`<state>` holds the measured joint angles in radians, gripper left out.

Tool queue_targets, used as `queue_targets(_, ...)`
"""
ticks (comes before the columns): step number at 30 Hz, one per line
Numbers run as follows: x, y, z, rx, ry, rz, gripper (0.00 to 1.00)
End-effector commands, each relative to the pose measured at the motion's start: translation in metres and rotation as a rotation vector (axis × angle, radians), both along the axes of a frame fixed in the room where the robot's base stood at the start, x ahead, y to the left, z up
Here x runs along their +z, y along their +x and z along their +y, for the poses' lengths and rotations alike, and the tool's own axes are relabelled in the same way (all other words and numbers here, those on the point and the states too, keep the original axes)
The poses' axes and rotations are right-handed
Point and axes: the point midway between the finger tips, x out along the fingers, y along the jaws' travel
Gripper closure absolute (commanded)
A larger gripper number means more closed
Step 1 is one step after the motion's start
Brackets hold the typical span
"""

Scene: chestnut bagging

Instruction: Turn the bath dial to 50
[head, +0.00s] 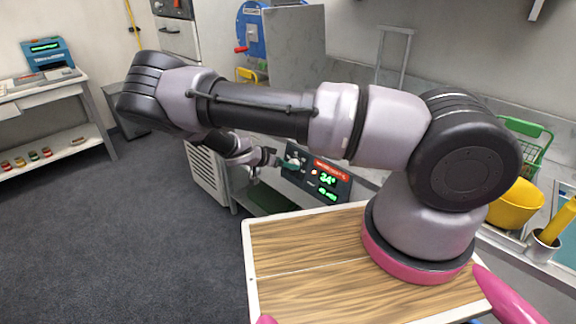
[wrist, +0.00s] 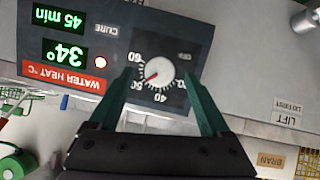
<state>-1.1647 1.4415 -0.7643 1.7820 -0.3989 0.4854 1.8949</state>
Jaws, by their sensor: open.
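The bath dial (wrist: 159,72) is a round white knob with a red pointer on a dark control panel (wrist: 120,35), seen upside down in the wrist view. The pointer is directed at or close to the 50 mark. The panel's green readouts show 34° and 45 min, beside a red WATER HEAT °C label. My gripper (wrist: 159,76) is open, its two green fingers on either side of the dial with a gap to each. I cannot tell how far the fingertips are from the panel face. In the head view, the panel (head: 328,178) is beyond my arm, with my gripper (head: 288,162) at its left end.
A LIFT label (wrist: 287,113) and a BRAN label (wrist: 271,160) show at right in the wrist view. In the head view, a yellow bucket (head: 516,204) and a green basket (head: 527,135) stand at right. Grey floor (head: 110,235) is clear at left.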

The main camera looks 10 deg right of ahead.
Motion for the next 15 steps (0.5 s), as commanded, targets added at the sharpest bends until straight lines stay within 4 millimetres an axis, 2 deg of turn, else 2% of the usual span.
queue_targets(9,0.037,-0.025,0.048,0.004,0.004,-0.001,0.19)
queue_targets(15,0.05,-0.034,0.064,0.003,0.003,0.0,0.19)
